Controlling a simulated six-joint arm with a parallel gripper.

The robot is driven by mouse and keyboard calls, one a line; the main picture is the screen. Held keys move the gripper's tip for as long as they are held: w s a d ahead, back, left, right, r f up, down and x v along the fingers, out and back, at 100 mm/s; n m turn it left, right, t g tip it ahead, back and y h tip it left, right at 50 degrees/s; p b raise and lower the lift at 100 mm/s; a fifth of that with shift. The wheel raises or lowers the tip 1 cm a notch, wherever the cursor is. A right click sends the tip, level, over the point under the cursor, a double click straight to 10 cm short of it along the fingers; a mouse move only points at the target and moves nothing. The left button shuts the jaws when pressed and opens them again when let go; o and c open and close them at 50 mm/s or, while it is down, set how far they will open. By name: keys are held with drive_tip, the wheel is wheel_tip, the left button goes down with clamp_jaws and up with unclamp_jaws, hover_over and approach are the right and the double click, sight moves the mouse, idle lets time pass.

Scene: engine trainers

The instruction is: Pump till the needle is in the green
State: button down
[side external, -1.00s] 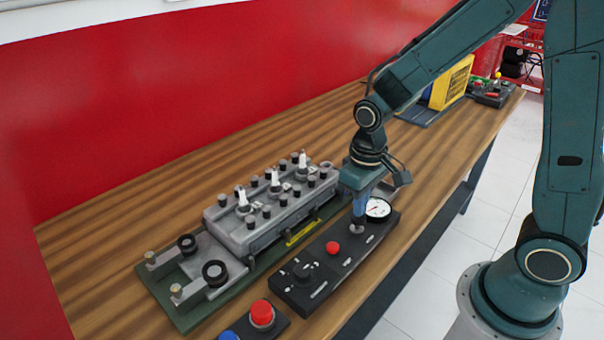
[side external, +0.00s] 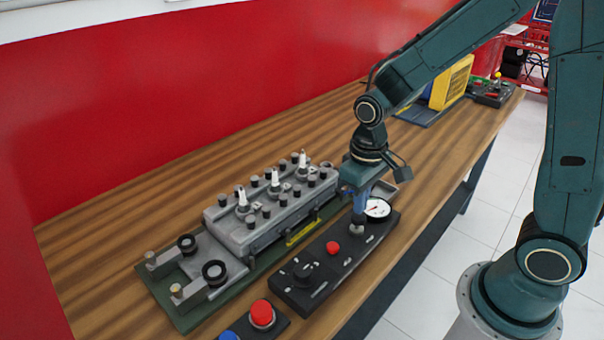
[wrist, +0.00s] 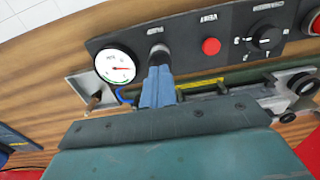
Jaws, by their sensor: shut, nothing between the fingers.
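The black control panel (side external: 313,291) lies along the front of the bench. Its round white gauge (wrist: 117,67) has a red needle pointing to the right in the wrist view. A green arc runs along part of the dial's edge; whether the needle tip lies within it is too small to tell. The gauge also shows in the side view (side external: 377,209). The grey pump button (wrist: 157,50) sits beside the gauge. My gripper (side external: 358,221) is shut, pointing down with its blue fingers at the button (side external: 357,231). Contact cannot be told for certain.
A red button (side external: 332,247) and a black rotary knob (side external: 302,271) sit farther along the panel. The grey engine block (side external: 262,218) with plugs stands close behind it. A small tray (wrist: 92,97) lies beside the gauge. Bare bench is clear behind the engine.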

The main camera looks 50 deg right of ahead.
drive_tip(key=shift+f, duration=0.25)
drive_tip(key=shift+f, duration=1.2)
drive_tip(key=shift+r, duration=1.6)
drive_tip(key=shift+f, duration=0.35)
drive_tip(key=shift+f, duration=1.3)
drive_tip(key=shift+r, duration=1.6)
